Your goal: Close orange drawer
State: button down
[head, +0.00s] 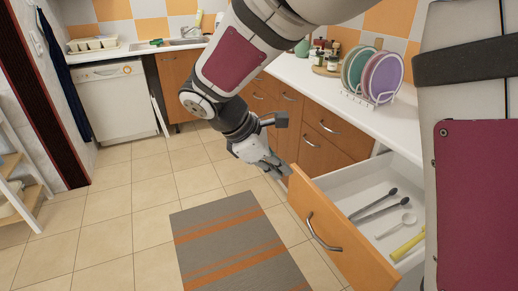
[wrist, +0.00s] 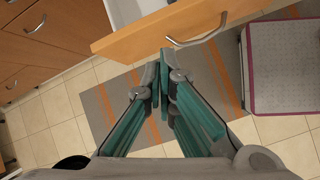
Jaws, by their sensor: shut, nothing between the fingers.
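The orange drawer (head: 335,232) stands pulled out from the counter, with a curved metal handle (head: 321,233) on its front. Its white inside holds dark spoons (head: 374,205), a light spoon (head: 397,226) and a yellow utensil (head: 408,245). My gripper (head: 282,171) is shut and empty by the far left corner of the drawer front. In the wrist view the drawer front (wrist: 200,32) crosses the top with its handle (wrist: 196,40), and the shut gripper tips (wrist: 162,55) are just below its lower edge. I cannot tell whether they touch it.
A grey and orange striped rug (head: 235,243) lies on the tiled floor before the drawer. The counter (head: 335,95) carries a rack of coloured plates (head: 375,75). A white dishwasher (head: 113,100) is at the back left. The floor (head: 130,185) left of the rug is clear.

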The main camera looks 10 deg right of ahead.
jog(key=w+a+f+n+t+h+b, duration=0.1)
jog(key=w+a+f+n+b, duration=0.15)
jog(key=f, duration=0.35)
jog(key=w+a+f+n+h+b, duration=0.1)
jog(key=w+a+f+n, duration=0.1)
jog(key=w+a+f, duration=0.3)
jog(key=shift+s+d+r+b+x, duration=0.25)
jog(key=shift+d+b+x, duration=0.2)
jog(key=shift+x, duration=1.9)
jog(key=shift+s+d+r+b+x, duration=0.2)
jog(key=shift+d+r+b+x, duration=0.25)
jog(key=shift+x, duration=1.85)
jog(key=shift+s+d+r+b+x, duration=0.25)
jog(key=shift+b+x, duration=0.35)
jog(key=shift+x, duration=1.75)
jog(key=p, duration=0.4)
send_over(369, 176)
jog(key=shift+s+a, duration=0.1)
